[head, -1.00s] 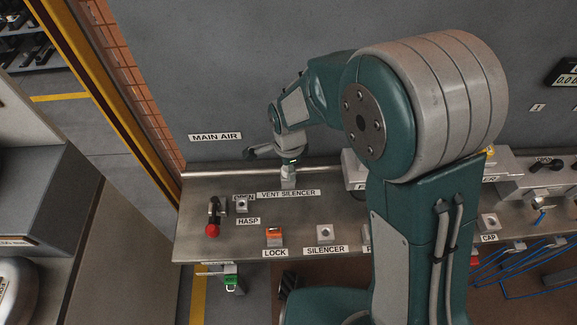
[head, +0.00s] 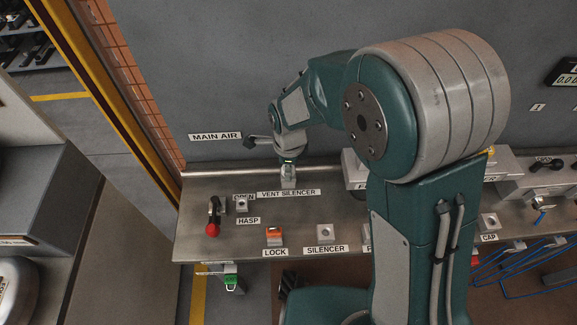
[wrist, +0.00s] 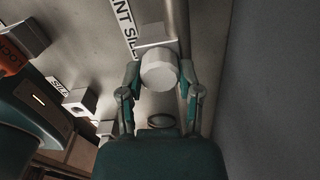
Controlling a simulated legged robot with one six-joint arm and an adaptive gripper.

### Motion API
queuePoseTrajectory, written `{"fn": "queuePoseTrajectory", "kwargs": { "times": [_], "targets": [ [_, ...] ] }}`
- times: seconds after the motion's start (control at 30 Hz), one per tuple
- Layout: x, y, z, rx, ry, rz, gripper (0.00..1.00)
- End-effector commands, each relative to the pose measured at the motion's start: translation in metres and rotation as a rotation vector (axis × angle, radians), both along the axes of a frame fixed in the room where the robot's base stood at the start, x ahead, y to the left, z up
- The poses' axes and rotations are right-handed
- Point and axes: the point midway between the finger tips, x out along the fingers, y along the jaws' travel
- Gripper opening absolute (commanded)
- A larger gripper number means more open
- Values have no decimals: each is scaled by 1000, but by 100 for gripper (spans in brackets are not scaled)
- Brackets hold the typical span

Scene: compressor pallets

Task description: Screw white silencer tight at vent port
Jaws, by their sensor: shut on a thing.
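The white silencer (wrist: 160,72) is a round, pale piece between the two fingers of my gripper (wrist: 160,76) in the wrist view. My gripper is shut on it. In the head view my gripper (head: 289,161) points down over the vent port block (head: 288,182), behind the VENT SILENCER label (head: 288,193). The block (wrist: 154,45) shows just behind the silencer in the wrist view. The silencer looks in line with the port, but its thread and seating are hidden. In the head view the fingers mostly cover the silencer.
On the metal bench (head: 200,247) stand a red-knobbed lever (head: 212,229), a HASP block (head: 242,204), an orange lock (head: 274,236) and an empty-looking SILENCER holder (head: 325,233). The grey wall (head: 230,90) rises close behind my gripper.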

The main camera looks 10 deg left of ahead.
Motion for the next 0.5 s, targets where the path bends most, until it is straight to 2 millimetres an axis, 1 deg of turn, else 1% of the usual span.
{"fn": "queuePoseTrajectory", "kwargs": {
  "times": [0.03, 0.2, 0.3, 0.47, 0.5],
  "targets": [
    [1, 1, 2, 3, -4, -46, 0],
    [0, 1, 3, 4, -4, -224, 0],
    [0, 1, 3, 4, -4, -269, 0],
    [0, 1, 3, 4, -4, -272, 0],
    [1, 1, 3, 4, -4, -272, 50]
  ]
}}
